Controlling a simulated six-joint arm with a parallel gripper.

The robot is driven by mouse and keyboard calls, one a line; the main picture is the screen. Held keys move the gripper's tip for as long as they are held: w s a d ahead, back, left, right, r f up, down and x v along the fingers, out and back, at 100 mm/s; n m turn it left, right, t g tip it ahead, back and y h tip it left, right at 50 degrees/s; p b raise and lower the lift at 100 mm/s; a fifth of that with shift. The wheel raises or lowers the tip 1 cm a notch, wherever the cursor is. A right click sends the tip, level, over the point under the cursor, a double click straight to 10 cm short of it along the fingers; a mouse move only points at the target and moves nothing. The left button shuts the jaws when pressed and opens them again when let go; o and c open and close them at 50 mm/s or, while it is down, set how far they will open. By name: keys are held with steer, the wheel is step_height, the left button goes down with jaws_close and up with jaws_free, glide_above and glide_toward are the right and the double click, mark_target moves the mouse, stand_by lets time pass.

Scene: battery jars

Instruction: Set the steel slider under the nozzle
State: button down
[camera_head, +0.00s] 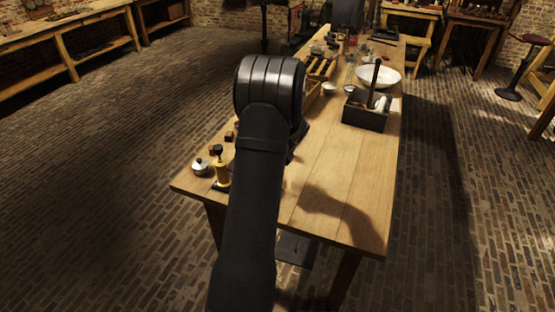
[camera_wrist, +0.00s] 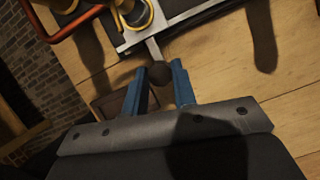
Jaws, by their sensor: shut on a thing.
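The steel slider shows in the wrist view as a grey bar (camera_wrist: 153,47) ending in a dark round knob (camera_wrist: 160,74). My gripper (camera_wrist: 159,70) has its two blue fingers on either side of this knob and is shut on it. The bar runs up to a pale grey metal edge by a dark plate. Round brass parts (camera_wrist: 136,14) stand just beyond, cut by the top of the picture. I cannot tell which part is the nozzle.
A copper-coloured curved rod (camera_wrist: 75,24) lies left of the brass parts. In the head view, a brass piece with a black top (camera_head: 222,170) and a small pale jar (camera_head: 200,168) stand at the left. A dark tool box (camera_head: 364,117) is farther back. The table's near right is clear.

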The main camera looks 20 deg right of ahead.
steer(key=shift+s+a, duration=0.2)
steer(key=c, duration=1.2)
jaws_free()
steer(key=shift+o, duration=0.2)
steer(key=shift+d+r, duration=0.1)
steer(key=shift+r, duration=0.1)
steer(key=v, duration=1.7)
steer(key=shift+s, duration=0.15)
